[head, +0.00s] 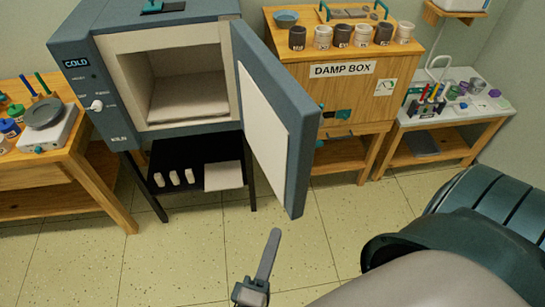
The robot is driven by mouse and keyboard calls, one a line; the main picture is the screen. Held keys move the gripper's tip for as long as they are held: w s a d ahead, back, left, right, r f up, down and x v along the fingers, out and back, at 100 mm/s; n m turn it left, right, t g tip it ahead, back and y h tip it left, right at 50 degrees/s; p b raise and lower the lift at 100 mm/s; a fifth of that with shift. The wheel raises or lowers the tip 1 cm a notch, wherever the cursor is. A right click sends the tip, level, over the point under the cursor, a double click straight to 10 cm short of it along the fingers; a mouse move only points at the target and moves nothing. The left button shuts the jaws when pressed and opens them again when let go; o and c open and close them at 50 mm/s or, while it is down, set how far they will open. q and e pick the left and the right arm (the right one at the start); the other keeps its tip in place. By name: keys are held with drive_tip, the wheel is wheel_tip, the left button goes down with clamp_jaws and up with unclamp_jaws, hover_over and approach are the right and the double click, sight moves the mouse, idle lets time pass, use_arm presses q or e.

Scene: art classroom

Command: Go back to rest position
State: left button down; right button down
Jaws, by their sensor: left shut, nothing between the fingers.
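My left gripper (274,236) shows at the bottom middle of the head view, with its slim grey fingers together and nothing between them. It is over the tiled floor, below the open kiln door (275,120) in the picture, and looks apart from it. My right gripper is not in view. A large part of my own body fills the lower right.
A blue-grey kiln (70,48) stands open and empty, its door swung toward me. A wooden damp box (290,77) with jars on top is to its right. Work tables stand at left (80,160) and right (470,118). Floor (170,260) in front is clear.

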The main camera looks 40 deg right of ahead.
use_arm(q)
drive_tip(key=w+a+f+m+g+y, duration=0.1)
drive_tip(key=a+f+m+y, duration=0.15)
drive_tip(key=f, duration=0.95)
drive_tip(key=a+f+m+g+y, duration=0.1)
drive_tip(key=a+f+y, duration=0.15)
drive_tip(key=f, duration=0.95)
drive_tip(key=s+a+f+m+g+y+b, duration=0.1)
drive_tip(key=s+a+f+y, duration=0.1)
drive_tip(key=a+f, duration=0.55)
drive_tip(key=s+a+f+m+g+y+b, duration=0.15)
drive_tip(key=a+f, duration=0.25)
drive_tip(key=f, duration=0.7)
drive_tip(key=s+a+f+m+g+y, duration=0.1)
drive_tip(key=s+a+f, duration=0.3)
drive_tip(key=a+f, duration=0.3)
drive_tip(key=s+a+f+m+g+y, duration=0.1)
drive_tip(key=s+a+f+g+y, duration=0.1)
drive_tip(key=s+a+f, duration=0.35)
drive_tip(key=s+a+f+m+g+y, duration=0.2)
drive_tip(key=s+a+f, duration=0.7)
drive_tip(key=a, duration=0.5)
drive_tip(key=s+g, duration=0.1)
drive_tip(key=s, duration=0.1)
drive_tip(key=shift+s+a, duration=0.25)
drive_tip(key=shift+s, duration=0.15)
drive_tip(key=shift+d+f+y, duration=0.1)
drive_tip(key=shift+d+y, duration=0.05)
drive_tip(key=shift+y, duration=0.1)
